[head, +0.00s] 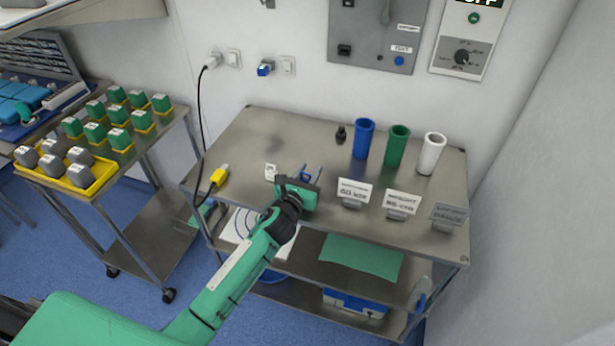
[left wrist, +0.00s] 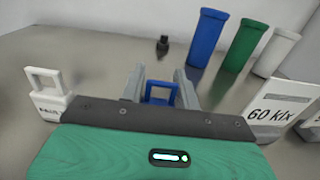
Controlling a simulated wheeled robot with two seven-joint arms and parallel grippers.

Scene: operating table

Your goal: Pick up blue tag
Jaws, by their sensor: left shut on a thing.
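The blue tag (left wrist: 160,90) shows in the left wrist view between the two grey fingers of my left gripper (left wrist: 160,82). Its blue loop is visible, and its lower part is hidden behind the gripper body. In the head view my left gripper (head: 311,174) is over the front middle of the metal table, shut on the blue tag (head: 305,177), which is small and partly hidden there. I cannot tell whether the tag touches the table. A white tag (left wrist: 47,95) stands to the left of the gripper, and it also shows in the head view (head: 271,171). My right gripper is out of view.
Blue (head: 363,139), green (head: 396,146) and white (head: 431,154) cups stand at the table's back right. Label stands, including one reading 60 klx (head: 353,192), line the front right. A yellow plug (head: 220,175) lies left. A cart (head: 150,152) with several green-grey blocks stands further left.

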